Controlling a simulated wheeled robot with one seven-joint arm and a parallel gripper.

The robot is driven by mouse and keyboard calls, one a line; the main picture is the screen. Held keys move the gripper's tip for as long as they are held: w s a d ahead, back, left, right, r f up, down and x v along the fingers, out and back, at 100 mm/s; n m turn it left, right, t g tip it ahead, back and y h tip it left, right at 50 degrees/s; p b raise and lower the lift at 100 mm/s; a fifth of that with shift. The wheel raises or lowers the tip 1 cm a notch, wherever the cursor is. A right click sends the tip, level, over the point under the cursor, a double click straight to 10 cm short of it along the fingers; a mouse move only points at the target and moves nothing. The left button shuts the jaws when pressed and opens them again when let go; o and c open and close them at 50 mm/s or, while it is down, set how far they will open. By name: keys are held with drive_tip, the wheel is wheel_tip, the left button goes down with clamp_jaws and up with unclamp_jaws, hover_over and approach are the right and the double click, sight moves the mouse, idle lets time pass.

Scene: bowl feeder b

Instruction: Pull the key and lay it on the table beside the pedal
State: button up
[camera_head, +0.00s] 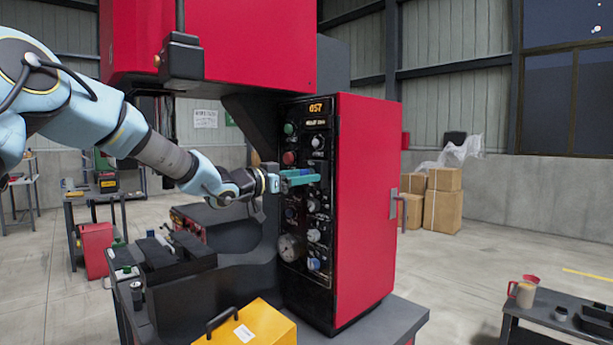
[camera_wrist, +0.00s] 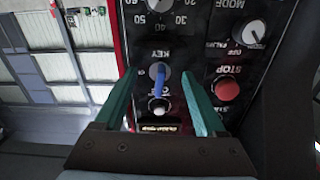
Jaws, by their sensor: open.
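The blue key (camera_wrist: 160,83) stands in its switch on the black control panel (camera_wrist: 183,20), under an upside-down KEY label in the wrist view. My gripper (camera_wrist: 160,100) is open, with one teal finger on each side of the key. I see a gap between the key and both fingers. In the head view my gripper (camera_head: 302,178) is in front of the upper middle of the panel and hides the key. The low dark table (camera_head: 545,312) stands at the front right. I cannot make out the pedal for certain.
A red stop button (camera_wrist: 228,89) and a mode knob (camera_wrist: 250,32) sit beside the key. The red cabinet (camera_head: 362,210) stands right of the panel. A red mug (camera_head: 523,290) and a dark object (camera_head: 598,318) are on the table. A yellow box (camera_head: 250,327) is in front.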

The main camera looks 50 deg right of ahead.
drive_tip(key=shift+c, duration=0.2)
clamp_jaws()
idle(0.6)
idle(0.7)
drive_tip(key=shift+a, duration=0.1)
drive_tip(key=shift+w+a, duration=0.15)
drive_tip(key=shift+a, duration=2.7)
drive_tip(key=shift+f, duration=0.1)
